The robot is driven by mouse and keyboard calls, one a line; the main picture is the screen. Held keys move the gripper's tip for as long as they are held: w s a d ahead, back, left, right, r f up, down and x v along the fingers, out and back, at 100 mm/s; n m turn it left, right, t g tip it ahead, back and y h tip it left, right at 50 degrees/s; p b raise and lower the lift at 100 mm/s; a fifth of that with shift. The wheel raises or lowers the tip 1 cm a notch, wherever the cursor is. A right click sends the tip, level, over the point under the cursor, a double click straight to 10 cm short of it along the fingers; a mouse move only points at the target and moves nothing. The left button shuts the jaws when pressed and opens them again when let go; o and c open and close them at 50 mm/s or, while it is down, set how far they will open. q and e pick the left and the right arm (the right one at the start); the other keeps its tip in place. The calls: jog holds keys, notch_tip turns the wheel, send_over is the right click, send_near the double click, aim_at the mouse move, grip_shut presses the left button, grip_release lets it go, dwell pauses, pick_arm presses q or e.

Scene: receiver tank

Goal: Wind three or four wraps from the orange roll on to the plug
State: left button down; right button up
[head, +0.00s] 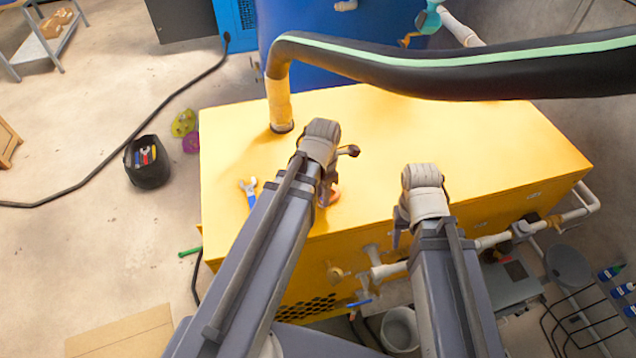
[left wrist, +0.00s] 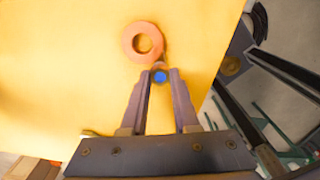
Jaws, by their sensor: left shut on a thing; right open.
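The orange roll (left wrist: 132,40) is a ring lying on the yellow tank top in the left wrist view. In the head view the orange roll (head: 334,194) shows only in part, beside my left gripper. My left gripper (head: 325,195) points down over the tank's front part. In the left wrist view its fingers (left wrist: 159,80) are shut on a small round piece with a blue end, seemingly the plug (left wrist: 159,76), right beside the roll's near edge. Whether they touch is unclear. My right gripper (head: 400,232) is open near the tank's front edge, its fingers mostly hidden by my arm.
Blue-handled pliers (head: 249,190) lie on the tank top (head: 460,140). A black hose with a green stripe (head: 450,75) arches over the tank's back. White pipes (head: 490,241) run along its front. A black tool bucket (head: 148,172) stands on the floor, left.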

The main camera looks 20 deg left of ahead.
pick_arm(q)
jog(key=d, duration=0.1)
jog(key=w+d, duration=0.1)
jog(key=d, duration=0.2)
jog(key=shift+w, duration=0.4)
notch_tip(320, 180, up, 4)
jog(key=p, duration=0.4)
jog(key=shift+s+r, duration=0.1)
jog(key=shift+r+p, duration=0.95)
jog(key=shift+p, duration=0.05)
jog(key=shift+d, duration=0.2)
